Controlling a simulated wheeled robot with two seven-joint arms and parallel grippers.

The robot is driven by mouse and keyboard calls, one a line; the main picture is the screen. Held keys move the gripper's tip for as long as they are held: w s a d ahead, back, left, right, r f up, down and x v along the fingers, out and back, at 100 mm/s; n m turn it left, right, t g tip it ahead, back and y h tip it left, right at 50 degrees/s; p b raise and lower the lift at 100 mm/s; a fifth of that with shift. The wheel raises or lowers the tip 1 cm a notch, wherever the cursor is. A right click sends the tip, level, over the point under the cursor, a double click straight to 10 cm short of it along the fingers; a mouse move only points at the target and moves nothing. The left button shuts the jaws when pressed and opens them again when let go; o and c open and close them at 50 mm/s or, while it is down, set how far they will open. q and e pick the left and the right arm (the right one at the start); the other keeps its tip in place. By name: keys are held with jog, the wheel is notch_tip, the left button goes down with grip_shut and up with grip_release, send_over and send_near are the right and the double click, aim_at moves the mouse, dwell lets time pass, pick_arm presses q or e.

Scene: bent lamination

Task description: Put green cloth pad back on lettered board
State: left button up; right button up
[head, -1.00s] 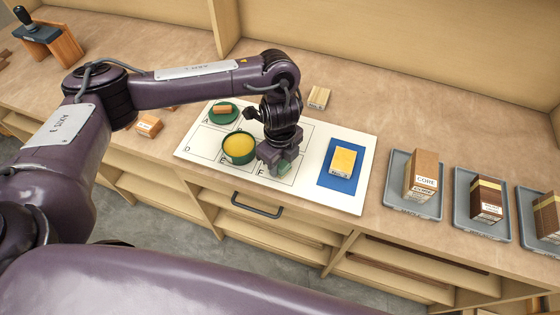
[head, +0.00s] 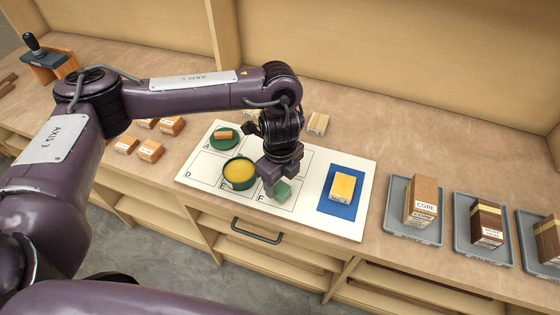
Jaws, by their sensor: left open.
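The lettered board (head: 311,215) is a white sheet with outlined cells on the bench; the letters A, D, E and F show. The green cloth pad (head: 283,190) is a small block in the cell marked F. My left gripper (head: 272,188) is open just above and beside the pad, reaching down from above. Its fingers partly hide the pad, and I cannot tell whether they touch it. My right gripper is not in view.
On the board stand a green pot of yellow stuff (head: 240,172), a green disc (head: 222,139) with an orange block, and a blue mat (head: 338,207) with a yellow block (head: 343,186). Grey trays (head: 413,232) with wood blocks stand right. Small orange blocks (head: 150,151) lie left.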

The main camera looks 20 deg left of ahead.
aim_at(280, 187)
pick_arm(q)
notch_tip(280, 187, up, 8)
dwell(0.4)
dwell(0.3)
